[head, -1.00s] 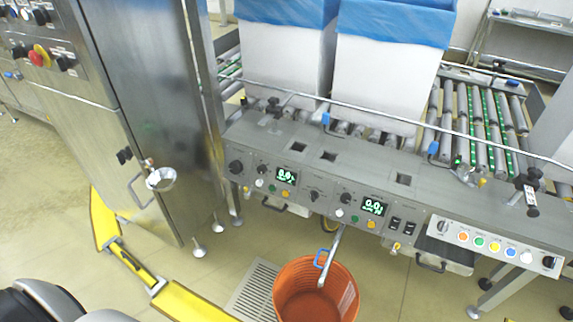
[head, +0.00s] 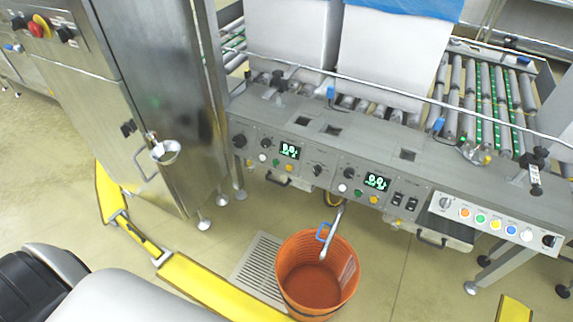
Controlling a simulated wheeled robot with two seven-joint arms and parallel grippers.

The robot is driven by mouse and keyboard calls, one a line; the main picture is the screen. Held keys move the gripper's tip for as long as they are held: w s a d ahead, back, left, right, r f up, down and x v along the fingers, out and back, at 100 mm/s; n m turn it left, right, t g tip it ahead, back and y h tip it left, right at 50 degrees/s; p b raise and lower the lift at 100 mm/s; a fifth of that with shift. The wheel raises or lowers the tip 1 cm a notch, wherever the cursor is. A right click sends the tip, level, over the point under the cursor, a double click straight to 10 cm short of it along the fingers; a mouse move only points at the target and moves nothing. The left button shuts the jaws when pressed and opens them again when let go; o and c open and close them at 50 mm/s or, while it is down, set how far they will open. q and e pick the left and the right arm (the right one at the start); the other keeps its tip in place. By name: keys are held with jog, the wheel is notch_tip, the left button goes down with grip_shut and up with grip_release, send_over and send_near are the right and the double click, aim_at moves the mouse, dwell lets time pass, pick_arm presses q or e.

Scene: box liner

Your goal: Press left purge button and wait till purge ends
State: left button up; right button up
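The grey control panel (head: 327,165) runs along the front of the roller conveyor. Labels and digits are too small to read, so I cannot tell which button is the left purge. Neither of my grippers is in view. Only a grey and black part of my arm shows at the bottom left.
An orange bucket (head: 318,285) stands on the floor below the panel, under a metal pipe. A yellow floor barrier (head: 205,287) lies in front of a steel cabinet (head: 165,100). White boxes (head: 385,60) with blue liners stand on the conveyor. A metal rail crosses above the panel.

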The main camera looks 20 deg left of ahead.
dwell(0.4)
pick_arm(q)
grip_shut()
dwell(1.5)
